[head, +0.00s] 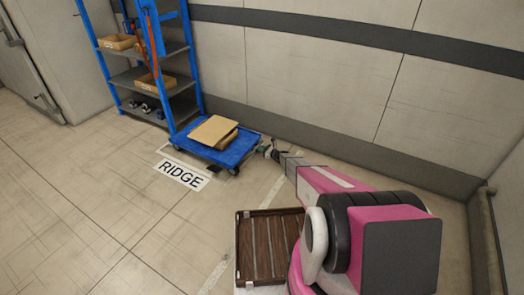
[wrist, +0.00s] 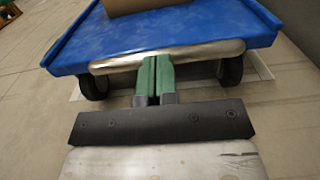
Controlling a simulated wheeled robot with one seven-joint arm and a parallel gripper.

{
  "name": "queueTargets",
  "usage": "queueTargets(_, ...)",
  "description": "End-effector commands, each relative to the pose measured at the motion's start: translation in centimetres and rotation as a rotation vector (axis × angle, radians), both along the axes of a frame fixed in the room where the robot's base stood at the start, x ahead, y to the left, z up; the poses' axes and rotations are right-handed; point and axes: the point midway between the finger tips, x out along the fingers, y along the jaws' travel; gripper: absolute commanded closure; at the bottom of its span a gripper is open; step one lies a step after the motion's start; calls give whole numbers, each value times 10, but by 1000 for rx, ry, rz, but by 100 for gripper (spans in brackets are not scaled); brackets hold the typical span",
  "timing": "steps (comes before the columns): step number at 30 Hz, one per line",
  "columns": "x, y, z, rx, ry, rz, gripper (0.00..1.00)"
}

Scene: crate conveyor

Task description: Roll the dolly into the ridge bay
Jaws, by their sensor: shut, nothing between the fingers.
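The blue dolly (head: 240,147) stands low on the floor beside the blue shelf rack, with flat cardboard on its deck. The floor label reading RIDGE (head: 182,174) lies just in front of it. White bay lines show beside and under the dolly in the wrist view. The dolly (wrist: 60,45) fills the top of the wrist view, with a metal bar along its near edge and dark wheels below. My gripper (wrist: 154,62) is shut and empty, its green fingertips at that bar; I cannot tell whether they touch it. In the head view my gripper (head: 268,151) is at the dolly's right end.
A blue shelf rack (head: 163,60) with cartons stands behind and left of the dolly. The wall (head: 310,60) runs close along the back. A brown slatted crate (head: 246,250) is at the bottom middle. Open floor (head: 80,210) lies to the left.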

Motion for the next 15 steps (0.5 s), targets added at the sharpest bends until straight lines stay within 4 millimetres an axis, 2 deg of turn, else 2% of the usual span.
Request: queueTargets(15, 10, 13, 0, 1, -1, 0, 100)
